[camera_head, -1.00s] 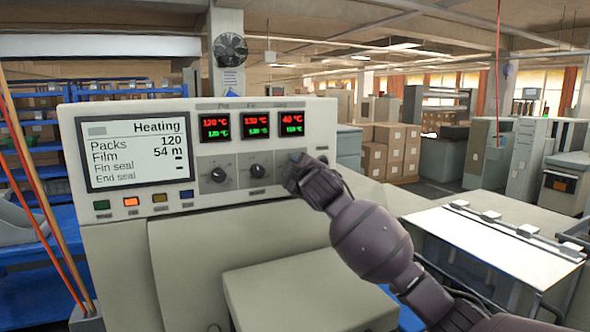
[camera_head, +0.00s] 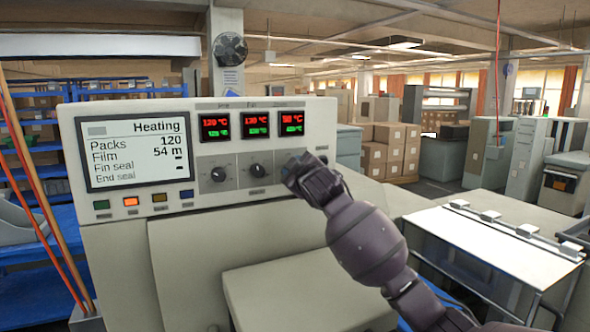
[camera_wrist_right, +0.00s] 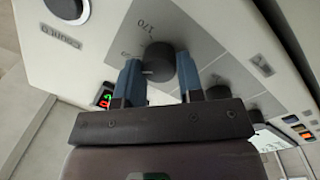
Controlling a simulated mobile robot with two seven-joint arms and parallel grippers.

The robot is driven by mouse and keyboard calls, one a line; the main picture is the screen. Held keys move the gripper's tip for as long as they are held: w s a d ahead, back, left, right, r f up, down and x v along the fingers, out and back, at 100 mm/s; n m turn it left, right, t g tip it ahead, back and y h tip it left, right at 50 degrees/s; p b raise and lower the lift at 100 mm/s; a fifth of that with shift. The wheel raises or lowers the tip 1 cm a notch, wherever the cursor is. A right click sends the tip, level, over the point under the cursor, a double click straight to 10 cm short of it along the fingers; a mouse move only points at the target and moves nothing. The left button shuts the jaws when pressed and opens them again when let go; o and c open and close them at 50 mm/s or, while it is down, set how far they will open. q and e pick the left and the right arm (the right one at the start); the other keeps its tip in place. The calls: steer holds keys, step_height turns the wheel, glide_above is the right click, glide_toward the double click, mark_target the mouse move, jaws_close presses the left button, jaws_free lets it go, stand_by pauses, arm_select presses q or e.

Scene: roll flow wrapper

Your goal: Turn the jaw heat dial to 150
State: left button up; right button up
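My right gripper (camera_head: 296,172) is at the rightmost of three dials on the machine's front panel and hides that dial in the head view. In the right wrist view the black dial (camera_wrist_right: 158,62) sits between the two blue fingers of the gripper (camera_wrist_right: 160,80), which touch its sides. A pale pointer mark shows on the dial, and a 170 is printed on its scale. The rightmost temperature display (camera_head: 291,123) has a red upper reading that looks like 90 °C; its green lower reading is blurred. My left gripper is not in view.
The other dials, left (camera_head: 218,174) and middle (camera_head: 256,171), are free, under displays with red 120 °C and 130 °C. The screen (camera_head: 136,152) reads Heating. Coloured buttons (camera_head: 131,201) sit below it. A beige cover (camera_head: 305,290) juts out under the panel.

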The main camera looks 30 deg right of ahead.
steer(key=o, duration=0.4)
steer(key=shift+o, duration=0.2)
steer(key=shift+s, duration=0.1)
steer(key=s+a+b, duration=0.1)
steer(key=s+b, duration=0.1)
steer(key=s, duration=0.8)
steer(key=shift+s+a, duration=0.25)
steer(key=shift+f, duration=0.1)
